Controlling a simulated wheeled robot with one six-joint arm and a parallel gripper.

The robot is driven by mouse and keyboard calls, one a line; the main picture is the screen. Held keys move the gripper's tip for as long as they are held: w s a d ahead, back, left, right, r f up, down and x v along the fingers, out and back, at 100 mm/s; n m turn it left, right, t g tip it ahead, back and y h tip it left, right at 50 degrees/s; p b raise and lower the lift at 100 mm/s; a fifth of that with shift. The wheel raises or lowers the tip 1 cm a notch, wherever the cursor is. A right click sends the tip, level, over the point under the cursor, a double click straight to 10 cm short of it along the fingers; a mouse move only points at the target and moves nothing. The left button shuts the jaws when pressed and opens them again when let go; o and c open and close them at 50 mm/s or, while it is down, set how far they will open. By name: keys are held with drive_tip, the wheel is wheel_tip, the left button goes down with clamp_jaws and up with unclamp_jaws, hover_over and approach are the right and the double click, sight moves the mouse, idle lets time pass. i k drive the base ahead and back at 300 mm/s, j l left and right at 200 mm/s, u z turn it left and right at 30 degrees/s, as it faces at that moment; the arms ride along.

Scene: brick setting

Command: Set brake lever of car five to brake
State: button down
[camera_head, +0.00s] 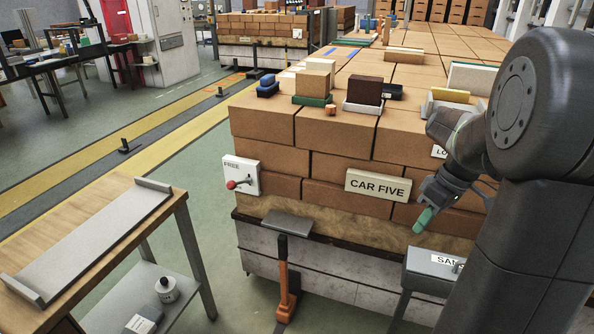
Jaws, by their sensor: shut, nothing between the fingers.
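A white brake box (247,172) is fixed to the left end of the front face of the brick-loaded car. A lever with a red knob (231,185) sticks out of it to the left. The word FREE shows at the top of the box; any lower lettering is too small to read. A sign (378,187) reading CAR FIVE is on the same face, right of the box. My gripper (424,219) is shut and empty, its green fingertips pointing down in front of the car's right part. It is well to the right of the lever, apart from it.
A wooden bench (120,217) with a long grey tray stands at the front left. A grey box (432,262) with a partly hidden label lies below my gripper. Bricks and blocks lie atop the car.

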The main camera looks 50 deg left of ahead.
sight(231, 184)
drive_tip(key=i+j+u, duration=0.2)
drive_tip(key=j, duration=0.25)
drive_tip(key=j+u, duration=0.2)
drive_tip(key=j, duration=0.2)
drive_tip(key=i+j+u, duration=0.2)
drive_tip(key=j, duration=0.2)
drive_tip(key=i+j+u, duration=0.2)
drive_tip(key=j, duration=0.15)
drive_tip(key=i+j+u, duration=0.2)
drive_tip(key=j, duration=0.15)
